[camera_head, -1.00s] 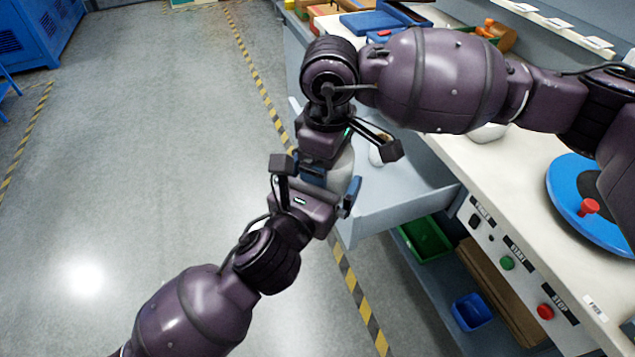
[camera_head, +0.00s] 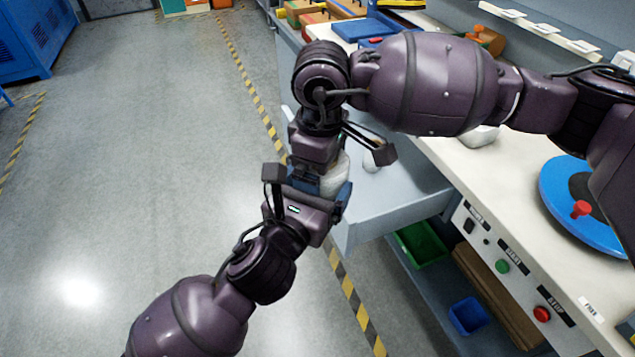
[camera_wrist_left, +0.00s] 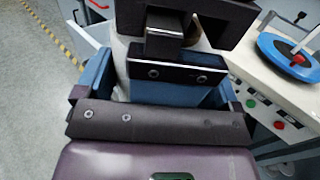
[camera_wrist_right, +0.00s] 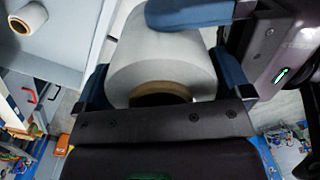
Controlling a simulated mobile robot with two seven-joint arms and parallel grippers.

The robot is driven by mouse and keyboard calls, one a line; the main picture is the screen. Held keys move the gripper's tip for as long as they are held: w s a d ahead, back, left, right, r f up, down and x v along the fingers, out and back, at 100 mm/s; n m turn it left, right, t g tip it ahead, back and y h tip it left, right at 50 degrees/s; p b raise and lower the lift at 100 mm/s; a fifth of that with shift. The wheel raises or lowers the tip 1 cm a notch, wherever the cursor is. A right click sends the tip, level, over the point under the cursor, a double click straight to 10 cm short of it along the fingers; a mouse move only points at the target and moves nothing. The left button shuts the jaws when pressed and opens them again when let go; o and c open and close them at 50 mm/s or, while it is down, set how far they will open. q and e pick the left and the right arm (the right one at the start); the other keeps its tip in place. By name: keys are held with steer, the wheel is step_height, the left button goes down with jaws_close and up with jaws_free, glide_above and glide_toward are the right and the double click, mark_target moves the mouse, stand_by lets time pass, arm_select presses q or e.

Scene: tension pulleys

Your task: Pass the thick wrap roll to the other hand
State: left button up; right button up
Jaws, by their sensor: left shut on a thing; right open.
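The thick wrap roll (camera_head: 336,177), whitish with a brown core, is between my two grippers in the head view, partly hidden by them. In the right wrist view the roll (camera_wrist_right: 165,62) shows its core end toward my right gripper. My left gripper (camera_head: 316,188) is shut on the roll; one blue finger crosses its far part in the right wrist view. My right gripper (camera_wrist_right: 165,88) is open, with its blue fingers on either side of the roll. Whether they touch it, I cannot tell. In the left wrist view the roll (camera_wrist_left: 120,50) is mostly hidden behind dark gripper parts.
A grey open drawer (camera_head: 400,200) lies beyond the grippers, with a smaller white roll (camera_wrist_right: 28,17) in it. The bench (camera_head: 445,160) carries a blue turntable (camera_head: 570,225). Green (camera_head: 420,245) and blue (camera_head: 467,315) bins sit below. The floor at left is clear.

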step_height(320, 180, up, 11)
steer(key=w+d+f+m+t+y, duration=0.1)
steer(key=w+f+m+y, duration=0.25)
steer(key=w+m, duration=0.5)
steer(key=w+d+f+m+t+y, duration=0.1)
steer(key=w+d+f+m+y, duration=0.15)
steer(key=w+m+y, duration=0.65)
steer(key=s+a+f+m+t+y, duration=0.25)
steer(key=s+f+m, duration=0.25)
steer(key=m, duration=0.8)
steer(key=s+d+f+n+t+h, duration=0.6)
steer(key=d+f+n, duration=0.25)
steer(key=n, duration=0.75)
steer(key=s+d+f+n+t+h, duration=0.4)
steer(key=s+d+f+n+t, duration=0.4)
steer(key=n, duration=0.8)
steer(key=s+d+f+m+g+h, duration=0.2)
steer(key=s+f+m, duration=0.4)
steer(key=s, duration=0.3)
steer(key=s+d+f+m+g+h, duration=0.3)
steer(key=s+d+f+m+g, duration=0.2)
steer(key=s+m, duration=0.2)
steer(key=shift+s+d+f, duration=0.3)
steer(key=shift+s+f, duration=0.05)
steer(key=shift+s, duration=0.75)
